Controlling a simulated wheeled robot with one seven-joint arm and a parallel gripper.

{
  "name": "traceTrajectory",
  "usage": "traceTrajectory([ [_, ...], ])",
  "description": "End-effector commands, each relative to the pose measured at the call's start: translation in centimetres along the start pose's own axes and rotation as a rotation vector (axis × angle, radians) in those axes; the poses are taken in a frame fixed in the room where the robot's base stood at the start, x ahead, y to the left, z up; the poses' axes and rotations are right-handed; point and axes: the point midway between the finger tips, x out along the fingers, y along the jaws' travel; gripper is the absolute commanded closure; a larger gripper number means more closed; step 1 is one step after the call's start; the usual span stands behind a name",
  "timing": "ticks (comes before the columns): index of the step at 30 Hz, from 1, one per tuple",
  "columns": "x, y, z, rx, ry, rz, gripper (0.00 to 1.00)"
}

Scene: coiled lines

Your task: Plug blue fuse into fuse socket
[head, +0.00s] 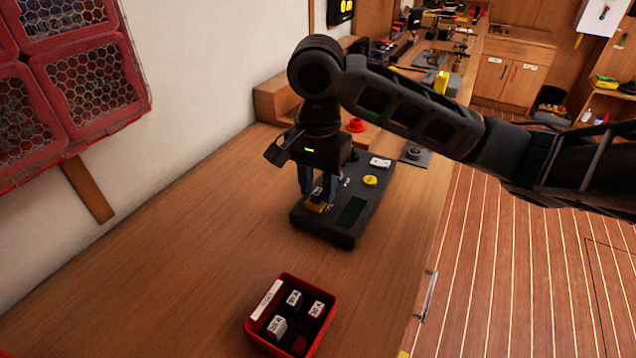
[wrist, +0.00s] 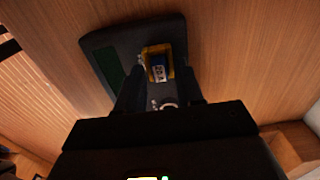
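The blue fuse (head: 318,194), with a white label, stands upright at the yellow fuse socket (head: 315,208) on the dark board. In the wrist view the fuse (wrist: 160,70) appears inside the yellow frame of the socket (wrist: 147,51). How deep it sits cannot be told. My gripper (head: 317,190) is right over the socket, pointing down. Its fingers stand apart on either side of the fuse, and gaps seem to show between them and the fuse. In the wrist view my gripper (wrist: 160,78) also looks open around it.
The dark board (head: 341,228) has a green panel, a yellow knob (head: 370,180) and a white label. A red box (head: 252,333) with several labelled fuses stands at the table's front. A red button (head: 355,125) is behind. The wooden table left of the board is clear.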

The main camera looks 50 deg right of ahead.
Motion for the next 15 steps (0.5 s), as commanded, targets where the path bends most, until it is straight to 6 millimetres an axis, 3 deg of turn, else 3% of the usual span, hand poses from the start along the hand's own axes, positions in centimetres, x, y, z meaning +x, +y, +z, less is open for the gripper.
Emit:
traceTrajectory([
  [10,-0.2,0.0,0.0,0.000,0.000,-0.001,0.55],
  [15,-2.0,-0.1,-0.1,0.000,0.002,-0.002,0.55],
])
